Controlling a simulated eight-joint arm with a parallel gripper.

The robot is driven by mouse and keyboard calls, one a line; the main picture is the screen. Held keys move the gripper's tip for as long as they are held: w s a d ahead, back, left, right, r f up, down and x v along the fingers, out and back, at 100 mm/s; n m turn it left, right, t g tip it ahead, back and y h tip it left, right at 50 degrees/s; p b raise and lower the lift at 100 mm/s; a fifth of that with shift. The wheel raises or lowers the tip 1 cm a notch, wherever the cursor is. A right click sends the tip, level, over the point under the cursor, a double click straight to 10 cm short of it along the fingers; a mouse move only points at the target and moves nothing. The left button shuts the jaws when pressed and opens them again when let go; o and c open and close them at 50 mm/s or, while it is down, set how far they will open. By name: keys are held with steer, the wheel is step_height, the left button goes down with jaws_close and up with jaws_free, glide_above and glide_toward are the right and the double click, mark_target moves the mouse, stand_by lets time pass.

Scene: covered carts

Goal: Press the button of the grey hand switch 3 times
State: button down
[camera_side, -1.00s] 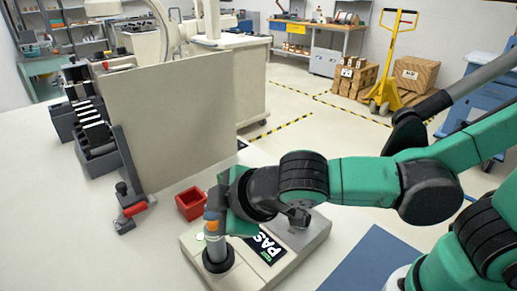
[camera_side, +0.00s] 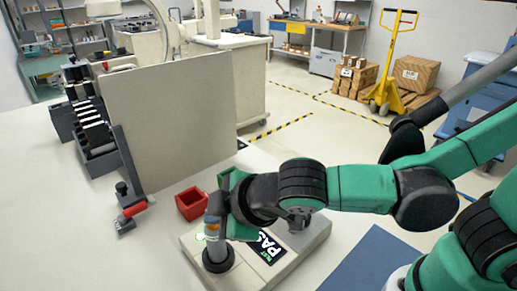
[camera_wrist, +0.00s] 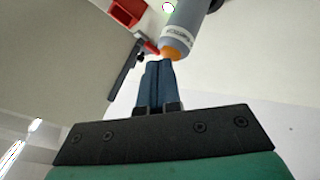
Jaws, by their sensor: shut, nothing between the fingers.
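The grey hand switch (camera_side: 217,252) stands upright in a dark ring on a beige box, with its orange button (camera_side: 212,226) on top. In the wrist view the switch (camera_wrist: 192,22) is a grey cylinder with a white label, and its orange button (camera_wrist: 175,50) faces my fingers. My gripper (camera_wrist: 159,64) is shut and empty, its blue fingertips close beside the button. In the side view my gripper (camera_side: 214,208) is at the top of the switch. I cannot tell whether the tips touch the button.
The beige box (camera_side: 300,243) carries a dark display partly reading "PAS". An open red bin (camera_side: 190,204) stands behind the switch. A red-handled clamp (camera_side: 131,212) holds a tall beige panel (camera_side: 175,125) to the left. The white tabletop at front left is clear.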

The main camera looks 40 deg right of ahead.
stand_by(0.3)
steer(key=shift+r, duration=0.8)
steer(key=shift+r, duration=2.5)
steer(key=shift+r, duration=0.1)
stand_by(0.5)
step_height(320, 180, up, 4)
steer(key=shift+f, duration=0.2)
steer(key=shift+f, duration=4.45)
